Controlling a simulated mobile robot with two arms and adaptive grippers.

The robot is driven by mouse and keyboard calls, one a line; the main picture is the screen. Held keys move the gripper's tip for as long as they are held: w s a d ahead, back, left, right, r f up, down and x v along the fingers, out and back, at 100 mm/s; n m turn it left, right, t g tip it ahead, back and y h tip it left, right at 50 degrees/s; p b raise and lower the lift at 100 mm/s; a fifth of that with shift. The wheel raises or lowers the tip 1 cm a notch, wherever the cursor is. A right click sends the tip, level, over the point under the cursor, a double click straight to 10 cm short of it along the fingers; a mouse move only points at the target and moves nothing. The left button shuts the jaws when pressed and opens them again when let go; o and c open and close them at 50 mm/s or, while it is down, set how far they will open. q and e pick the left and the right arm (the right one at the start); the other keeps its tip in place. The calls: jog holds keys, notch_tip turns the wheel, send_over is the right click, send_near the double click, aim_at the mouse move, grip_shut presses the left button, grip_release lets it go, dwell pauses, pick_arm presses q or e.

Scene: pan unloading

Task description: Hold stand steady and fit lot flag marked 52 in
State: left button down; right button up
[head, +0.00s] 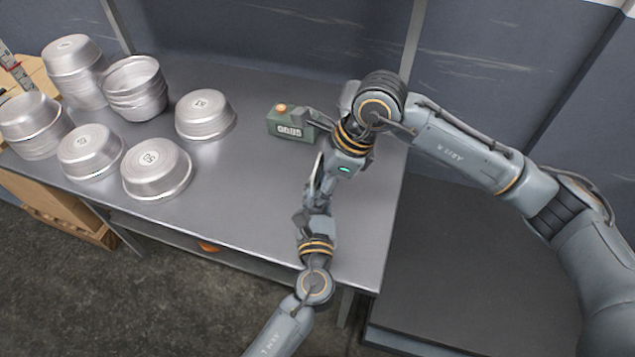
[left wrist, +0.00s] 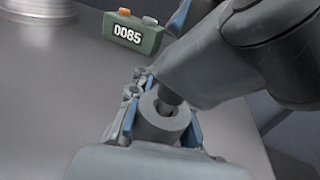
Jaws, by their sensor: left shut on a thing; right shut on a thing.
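The stand (left wrist: 163,124) is a thick grey round piece with a hole in its top, in the left wrist view. My left gripper (left wrist: 160,108) is shut around it, blue pads on both sides. A dark rod end (left wrist: 168,102) is at the hole; how deep it sits I cannot tell. My right gripper (head: 324,184) comes down from the upper right, close above the left one, and is shut on what seems to be the lot flag. A thin pale plate (head: 317,173), seen nearly edge-on, shows beside it in the head view; its number is not readable. The stand is mostly hidden there.
A green counter box (left wrist: 135,32) reading 0085, with an orange button, stands behind the grippers on the metal table (head: 255,215). Several silver pans (head: 157,170), some stacked, fill the table's left side. The table between pans and grippers is clear.

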jog(key=shift+f, duration=0.4)
jog(key=o, duration=1.3)
jog(key=shift+c, duration=0.2)
jog(key=shift+r, duration=0.1)
jog(key=v, duration=1.2)
pick_arm(q)
jog(key=c, duration=1.2)
grip_release()
jog(key=shift+o, duration=0.2)
